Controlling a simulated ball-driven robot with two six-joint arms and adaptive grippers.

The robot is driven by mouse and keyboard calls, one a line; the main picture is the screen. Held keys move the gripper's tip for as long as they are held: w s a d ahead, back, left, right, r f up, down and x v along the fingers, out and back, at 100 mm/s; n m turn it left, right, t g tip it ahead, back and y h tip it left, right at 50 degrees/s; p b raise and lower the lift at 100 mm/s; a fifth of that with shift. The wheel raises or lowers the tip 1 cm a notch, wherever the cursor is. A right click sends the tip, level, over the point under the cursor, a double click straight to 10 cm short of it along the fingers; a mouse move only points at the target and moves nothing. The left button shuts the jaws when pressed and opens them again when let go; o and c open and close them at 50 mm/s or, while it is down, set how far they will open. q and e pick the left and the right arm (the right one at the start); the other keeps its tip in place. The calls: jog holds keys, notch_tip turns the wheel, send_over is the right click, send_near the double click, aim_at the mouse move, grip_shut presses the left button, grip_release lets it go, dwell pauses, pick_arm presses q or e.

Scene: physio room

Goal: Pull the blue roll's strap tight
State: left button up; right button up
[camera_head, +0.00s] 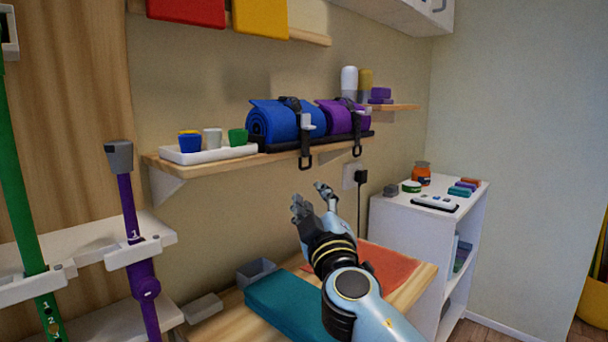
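The blue roll (272,121) lies on the wall shelf, left of a purple roll (333,115). A dark strap (303,125) goes over the blue roll near its right end. The strap's loose end hangs below the shelf edge and finishes in a dark loop (305,162). My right gripper (312,197) is below the shelf, apart from the strap and a little under the loop. Its two fingers stand apart with nothing between them. My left gripper is not in the view.
A white tray (207,155) with small cups sits left of the blue roll. The purple roll has its own hanging strap (356,149). Below are a wooden bench with a teal mat (284,303) and an orange mat (378,263). A white cabinet (405,220) stands at right.

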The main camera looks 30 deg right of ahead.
aim_at(303, 169)
jog(key=p+x, duration=0.2)
jog(key=x, duration=0.7)
jog(key=shift+w+d, duration=0.2)
jog(key=shift+w, duration=0.25)
jog(key=shift+r, duration=0.1)
grip_shut()
